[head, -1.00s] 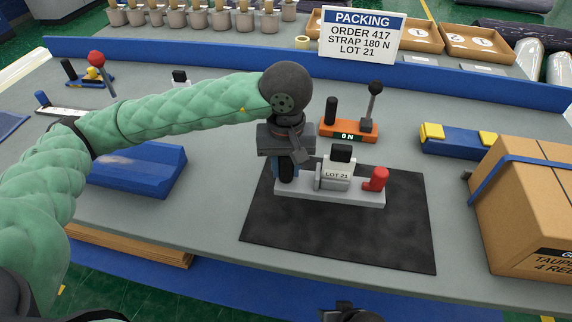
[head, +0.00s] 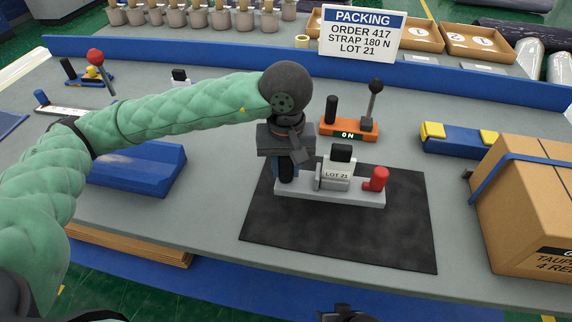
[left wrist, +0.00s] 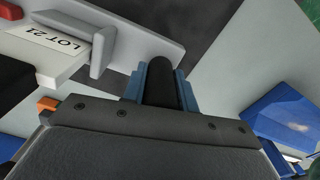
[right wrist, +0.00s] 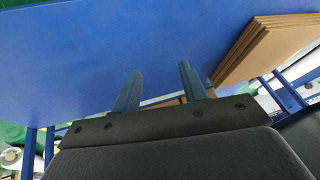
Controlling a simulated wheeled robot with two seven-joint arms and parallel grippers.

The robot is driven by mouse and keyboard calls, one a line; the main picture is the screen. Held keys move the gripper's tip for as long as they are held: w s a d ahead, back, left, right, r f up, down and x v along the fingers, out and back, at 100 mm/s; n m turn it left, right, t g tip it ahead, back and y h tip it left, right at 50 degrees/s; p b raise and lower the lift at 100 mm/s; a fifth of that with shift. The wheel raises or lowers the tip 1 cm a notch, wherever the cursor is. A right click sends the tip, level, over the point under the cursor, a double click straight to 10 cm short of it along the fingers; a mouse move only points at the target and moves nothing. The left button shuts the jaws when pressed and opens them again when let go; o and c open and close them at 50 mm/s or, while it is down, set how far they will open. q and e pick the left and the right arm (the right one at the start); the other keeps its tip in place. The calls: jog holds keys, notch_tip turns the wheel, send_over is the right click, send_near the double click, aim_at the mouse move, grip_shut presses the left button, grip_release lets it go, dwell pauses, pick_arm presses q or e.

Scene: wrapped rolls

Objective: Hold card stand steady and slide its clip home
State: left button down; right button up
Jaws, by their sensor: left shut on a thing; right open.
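The card stand has a pale grey base (head: 290,195) with a black post (head: 286,172) at its left end. On it sit a white card marked LOT 21 (head: 337,175), a black block (head: 342,153) behind the card and a grey bracket around the card's lower left; I cannot tell which part is the clip. A red knob (head: 377,179) stands at the right end, a small gap from the card. My left gripper (head: 285,163) is shut on the black post, which also shows in the left wrist view (left wrist: 162,85). My right gripper (right wrist: 157,75) is open and empty, below the table's front edge.
The stand rests on a dark mat (head: 330,240). An orange device (head: 345,128) reading 0 N with a lever stands behind it. The mat's front is clear.

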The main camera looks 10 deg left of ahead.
jog(key=shift+w+f, duration=0.3)
jog(key=shift+f, duration=0.05)
pick_arm(q)
jog(key=shift+f, duration=0.1)
pick_arm(e)
jog(key=shift+a+f, duration=0.1)
jog(key=shift+f, duration=0.4)
pick_arm(q)
jog(key=shift+f, duration=0.1)
pick_arm(e)
jog(key=shift+s+f, duration=0.1)
jog(key=shift+f, duration=0.05)
pick_arm(q)
jog(key=shift+b, duration=0.3)
jog(key=shift+f, duration=0.2)
pick_arm(e)
jog(key=shift+d+x, duration=0.25)
jog(key=shift+x, duration=0.75)
jog(key=shift+f, duration=0.15)
